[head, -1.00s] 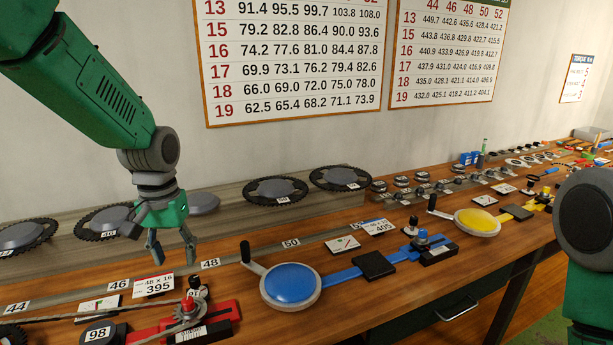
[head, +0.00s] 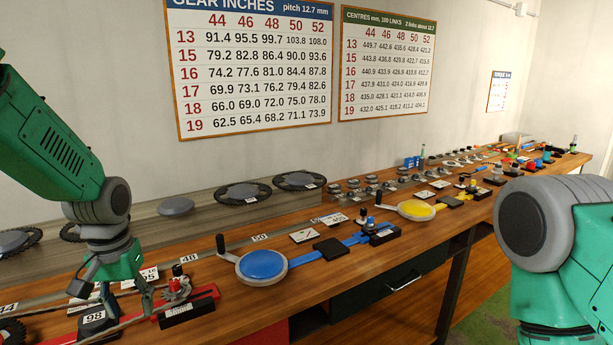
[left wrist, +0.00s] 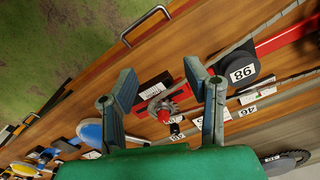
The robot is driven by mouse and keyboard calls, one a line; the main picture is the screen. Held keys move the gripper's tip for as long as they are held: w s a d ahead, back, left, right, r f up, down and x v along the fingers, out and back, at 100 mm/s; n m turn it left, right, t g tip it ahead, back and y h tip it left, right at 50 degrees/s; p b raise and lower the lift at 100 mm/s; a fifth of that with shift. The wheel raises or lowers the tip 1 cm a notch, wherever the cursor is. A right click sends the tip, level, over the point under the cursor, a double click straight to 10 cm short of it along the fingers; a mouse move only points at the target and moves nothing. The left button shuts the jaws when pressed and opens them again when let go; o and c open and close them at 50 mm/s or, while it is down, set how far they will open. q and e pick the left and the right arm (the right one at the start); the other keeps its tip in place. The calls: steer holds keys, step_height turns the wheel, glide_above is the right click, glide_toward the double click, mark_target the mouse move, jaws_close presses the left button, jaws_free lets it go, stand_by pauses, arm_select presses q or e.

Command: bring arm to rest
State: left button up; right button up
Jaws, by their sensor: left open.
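My left gripper (head: 114,294) is open and empty at the lower left of the head view, above the bench by the red stand (head: 190,306). In the left wrist view its two fingers (left wrist: 160,84) are spread, with the red stand's small sprocket (left wrist: 163,108) and red knob showing between them. No object is held. My right arm (head: 555,245) comes in at the right edge of the head view. Its gripper is out of the frame.
The wooden bench (head: 345,290) runs to the far right. A blue-disc crank stand (head: 262,264) and a yellow-disc one (head: 416,209) stand on it. A black block marked 98 (head: 97,319) lies under my left gripper.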

arm_select(q)
steer(key=s+d+f+b, duration=0.15)
steer(key=s+f, duration=0.25)
steer(key=f, duration=0.4)
steer(key=s+f+m+b, duration=0.1)
steer(key=s+f+b, duration=0.15)
steer(key=f, duration=0.55)
steer(key=s+f+b, duration=0.1)
steer(key=s+f, duration=0.3)
steer(key=f, duration=0.3)
steer(key=s+d+f+b, duration=0.1)
steer(key=s+f+b, duration=0.2)
steer(key=s+f, duration=0.3)
steer(key=s+d+f+m+b, duration=0.1)
steer(key=s+f+b, duration=0.2)
steer(key=s+f, duration=0.4)
steer(key=s, duration=0.5)
steer(key=shift+s+f+m+t, duration=0.3)
arm_select(e)
step_height(320, 180, down, 12)
steer(key=shift+w+r, duration=0.2)
steer(key=shift+w, duration=0.05)
arm_select(q)
steer(key=shift+c, duration=1)
arm_select(e)
steer(key=shift+c, duration=1.1)
arm_select(q)
steer(key=shift+a, duration=0.1)
arm_select(e)
steer(key=shift+w, duration=0.1)
